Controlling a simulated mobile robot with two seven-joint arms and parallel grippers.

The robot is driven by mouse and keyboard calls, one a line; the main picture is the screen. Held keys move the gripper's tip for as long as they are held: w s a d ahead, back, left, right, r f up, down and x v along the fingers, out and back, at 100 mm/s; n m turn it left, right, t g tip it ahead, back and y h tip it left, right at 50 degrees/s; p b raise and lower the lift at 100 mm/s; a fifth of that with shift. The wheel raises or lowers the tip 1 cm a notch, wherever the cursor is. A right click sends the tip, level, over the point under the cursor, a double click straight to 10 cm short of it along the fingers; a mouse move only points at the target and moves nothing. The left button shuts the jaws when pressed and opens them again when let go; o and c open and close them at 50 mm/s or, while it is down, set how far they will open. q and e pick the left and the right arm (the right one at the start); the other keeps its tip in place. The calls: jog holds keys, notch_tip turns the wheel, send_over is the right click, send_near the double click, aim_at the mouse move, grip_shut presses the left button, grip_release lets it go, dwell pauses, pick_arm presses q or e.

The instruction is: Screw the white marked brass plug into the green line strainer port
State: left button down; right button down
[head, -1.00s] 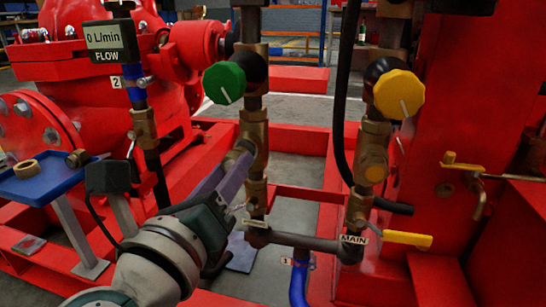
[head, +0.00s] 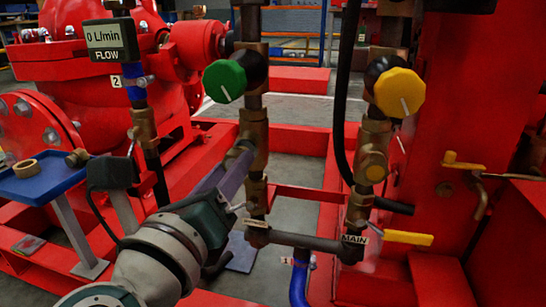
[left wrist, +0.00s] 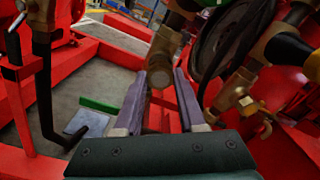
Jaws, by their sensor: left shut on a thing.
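My left gripper (head: 239,158) reaches in from the lower left, with its fingertips at the brass strainer body (head: 255,130) below the green knob (head: 224,82). In the left wrist view its fingers (left wrist: 160,84) are shut on a brass plug (left wrist: 160,77), which sits at the fingertips in front of the strainer. In the head view the fingers hide the plug. Its white mark is not visible, and I cannot tell how deep it sits in the port. My right gripper is not in view.
A blue tray (head: 58,186) at the left bears a tan ring (head: 26,168) and a brass fitting (head: 77,158). The yellow-knob line (head: 399,93) and a black hose stand to the right. A yellow lever (head: 407,238) sticks out at the MAIN tag (head: 354,239). Red frame rails surround the pipes.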

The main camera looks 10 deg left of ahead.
pick_arm(q)
jog(key=shift+w+b, duration=0.3)
jog(key=shift+w, duration=0.9)
dwell(0.4)
jog(key=m, duration=1.3)
jog(key=shift+d, duration=0.1)
jog(key=m, duration=0.8)
jog(key=shift+m, duration=0.3)
jog(key=shift+r+m, duration=0.1)
jog(key=shift+m, duration=1.1)
